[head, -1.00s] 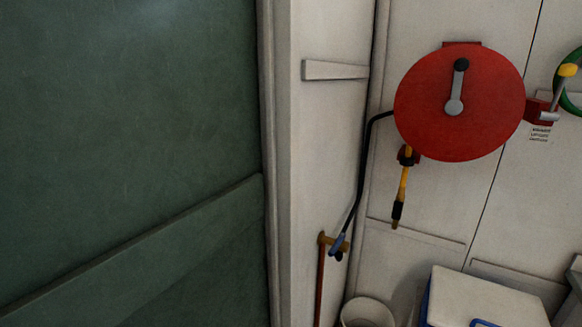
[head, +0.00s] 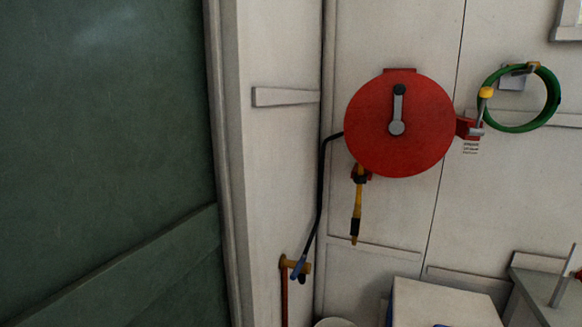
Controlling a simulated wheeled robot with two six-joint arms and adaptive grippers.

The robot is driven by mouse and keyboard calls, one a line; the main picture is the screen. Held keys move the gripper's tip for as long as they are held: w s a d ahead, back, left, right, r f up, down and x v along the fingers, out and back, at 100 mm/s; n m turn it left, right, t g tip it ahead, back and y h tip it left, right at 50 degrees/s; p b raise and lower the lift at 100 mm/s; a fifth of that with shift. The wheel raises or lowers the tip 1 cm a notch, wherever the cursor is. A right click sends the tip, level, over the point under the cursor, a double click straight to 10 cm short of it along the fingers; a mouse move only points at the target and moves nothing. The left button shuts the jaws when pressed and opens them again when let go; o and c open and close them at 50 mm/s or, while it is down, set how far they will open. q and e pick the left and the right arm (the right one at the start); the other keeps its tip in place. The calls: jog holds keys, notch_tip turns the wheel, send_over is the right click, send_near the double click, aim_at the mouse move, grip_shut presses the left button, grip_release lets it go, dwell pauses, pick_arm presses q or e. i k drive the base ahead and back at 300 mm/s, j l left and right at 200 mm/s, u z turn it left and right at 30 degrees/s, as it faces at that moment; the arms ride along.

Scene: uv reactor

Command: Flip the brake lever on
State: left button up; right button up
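A short lever with a yellow knob (head: 486,93) stands upright, tilted slightly, on a small red bracket (head: 465,127) at the right side of a red round hose reel (head: 420,150) on the wall. A small printed label (head: 471,147) is below the bracket. A grey crank with a black knob (head: 399,90) is on the reel's face, its knob up. The frames do not name which one is the brake lever; the yellow-knobbed one sits beside the reel. Neither of my grippers is in the head view.
A black hose (head: 321,190) runs from the reel to a brass valve (head: 296,267). A green coiled hose (head: 556,95) hangs at right. A white box (head: 445,305) and grey bench (head: 540,290) stand below. A dark green panel (head: 100,150) fills the left.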

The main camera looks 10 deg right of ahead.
aim_at(486, 93)
jog(key=z, duration=1.45)
